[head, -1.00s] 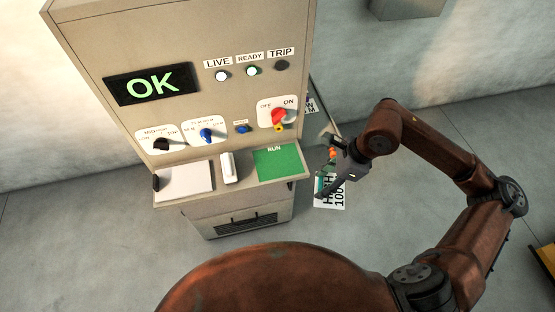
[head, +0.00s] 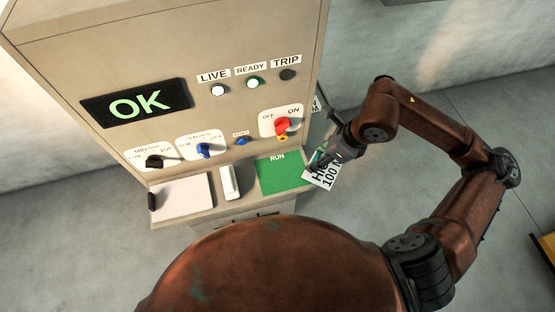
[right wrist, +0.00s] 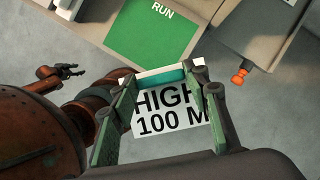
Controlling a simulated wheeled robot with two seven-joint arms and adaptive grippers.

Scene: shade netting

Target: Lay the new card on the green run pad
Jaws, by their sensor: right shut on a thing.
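The green run pad (head: 282,178), marked RUN, lies bare at the right end of the console's shelf. It also shows in the right wrist view (right wrist: 150,38). The white card (head: 323,174) reads HIGH 100 M and has a teal strip. My right gripper (head: 337,155) is shut on the card, which is tilted just right of the pad. In the right wrist view the card (right wrist: 165,122) sits between my fingers (right wrist: 170,85), off the pad's near edge. My left gripper (right wrist: 60,80) shows small at the left of the right wrist view; its jaw state is unclear.
The console panel has an OK display (head: 137,104), lamps and knobs, including a red switch (head: 282,126) above the pad. A white block (head: 229,182) and a pale plate (head: 183,196) lie on the shelf left of the pad.

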